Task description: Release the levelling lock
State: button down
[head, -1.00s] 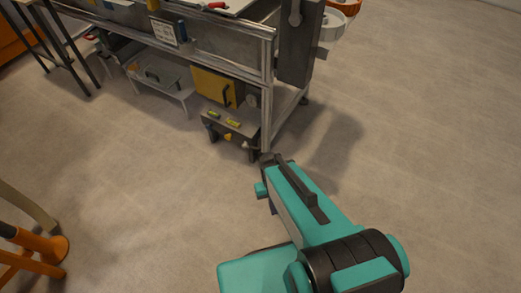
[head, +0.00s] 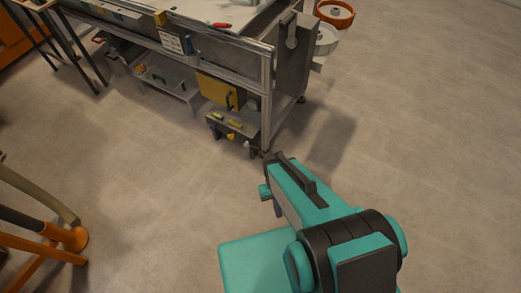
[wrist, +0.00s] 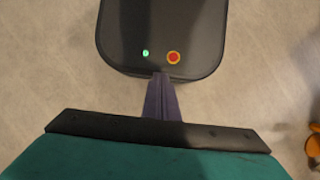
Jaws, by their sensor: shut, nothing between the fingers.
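The sandbed bench (head: 262,120), a metal-framed table, stands in the upper left of the head view. Under its near end is a yellow box (head: 217,90) with a dark handle, above a grey unit (head: 238,124) with yellow parts. I cannot tell which part is the levelling lock. My gripper (wrist: 162,78) shows in the wrist view, with its dark fingers together and empty. It points down over my own dark base, well away from the bench.
An orange handwheel (head: 335,13) and a pale round part (head: 326,40) stick out at the bench's right end. A low stand (head: 170,82) is under the bench. An orange-legged stool (head: 65,238) stands at lower left. Floor on the right is clear.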

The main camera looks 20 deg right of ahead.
aim_at(252, 147)
jog(key=k, duration=1.35)
jog(key=u, duration=0.65)
jog(key=i, duration=1.2)
jog(key=u, duration=0.35)
